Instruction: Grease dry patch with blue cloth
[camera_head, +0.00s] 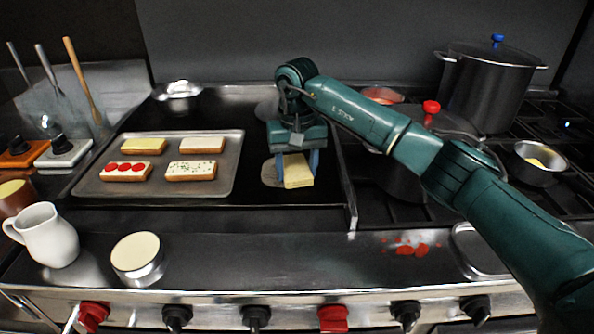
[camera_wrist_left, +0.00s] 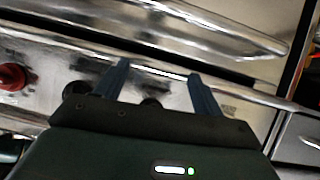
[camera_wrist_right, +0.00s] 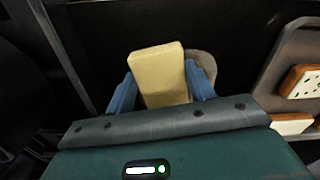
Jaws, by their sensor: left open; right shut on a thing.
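My right gripper (camera_head: 298,160) is shut on a pale yellow block (camera_head: 298,172), held over the dark griddle (camera_head: 255,200). The block also shows between the fingers in the right wrist view (camera_wrist_right: 158,75). A dull grey-beige patch (camera_head: 270,173) lies on the griddle just beside and partly behind the block. A second greyish patch (camera_head: 266,109) lies farther back, partly hidden by my arm. I cannot tell whether the block touches the griddle. I see no blue cloth. My left gripper (camera_wrist_left: 158,70) is open and empty in front of the stove's knob panel, outside the head view.
A tray (camera_head: 225,180) with several topped bread slices lies on the left of the griddle. A white jug (camera_head: 47,235) and a round cream-topped tin (camera_head: 138,254) stand on the front ledge. Red spots (camera_head: 410,249) mark the ledge. Pots (camera_head: 490,85) stand at right.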

